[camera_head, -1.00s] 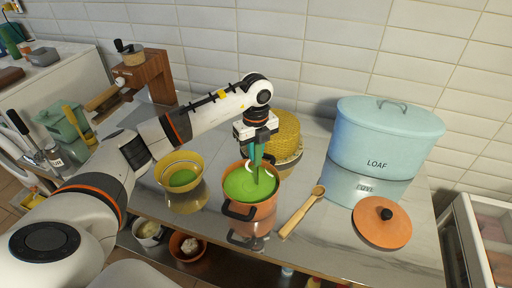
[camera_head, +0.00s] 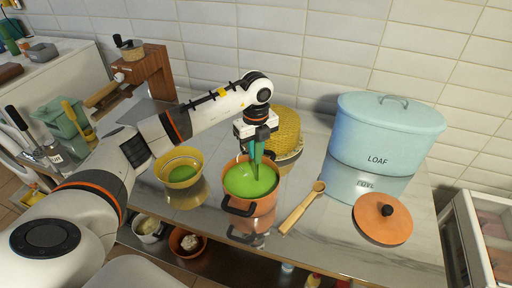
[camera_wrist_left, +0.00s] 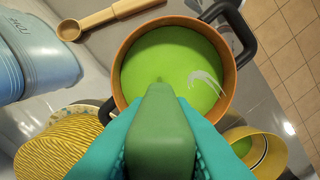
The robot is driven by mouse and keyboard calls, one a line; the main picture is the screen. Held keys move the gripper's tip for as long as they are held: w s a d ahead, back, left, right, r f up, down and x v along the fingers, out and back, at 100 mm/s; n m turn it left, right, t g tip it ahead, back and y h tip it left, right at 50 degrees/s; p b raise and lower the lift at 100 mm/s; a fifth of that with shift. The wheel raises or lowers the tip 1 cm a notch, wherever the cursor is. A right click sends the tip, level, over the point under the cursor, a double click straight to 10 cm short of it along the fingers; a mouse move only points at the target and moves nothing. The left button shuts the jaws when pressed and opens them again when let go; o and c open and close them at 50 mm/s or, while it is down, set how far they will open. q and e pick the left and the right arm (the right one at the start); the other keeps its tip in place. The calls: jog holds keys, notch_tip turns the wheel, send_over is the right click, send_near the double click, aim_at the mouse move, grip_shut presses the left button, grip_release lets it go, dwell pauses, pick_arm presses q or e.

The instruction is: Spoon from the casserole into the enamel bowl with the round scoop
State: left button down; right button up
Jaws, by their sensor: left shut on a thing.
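The orange casserole (camera_head: 262,208) with dark handles is full of green liquid and stands on the counter. My left gripper (camera_head: 256,160) is over it, pointing down, shut on a dark green handle (camera_wrist_left: 160,135) that I take for the round scoop's. The handle's lower end reaches the liquid; I cannot make out the scoop's head. In the left wrist view the casserole (camera_wrist_left: 118,72) lies just ahead of the teal fingers, with a pale curved mark on the liquid. The yellow enamel bowl (camera_head: 165,165), left of the casserole, holds some green liquid; it also shows in the wrist view (camera_wrist_left: 275,155).
A wooden spoon (camera_head: 302,208) and an orange lid (camera_head: 383,219) lie to the right. A blue LOAF bin (camera_head: 385,135) stands behind them. A yellow woven item (camera_head: 285,128) is close behind the gripper. A wooden grinder (camera_head: 145,75) is at the back left.

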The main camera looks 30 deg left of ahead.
pick_arm(q)
jog(key=shift+r, duration=0.1)
jog(key=shift+r+p, duration=3.85)
jog(key=shift+r, duration=1.65)
jog(key=shift+f, duration=0.1)
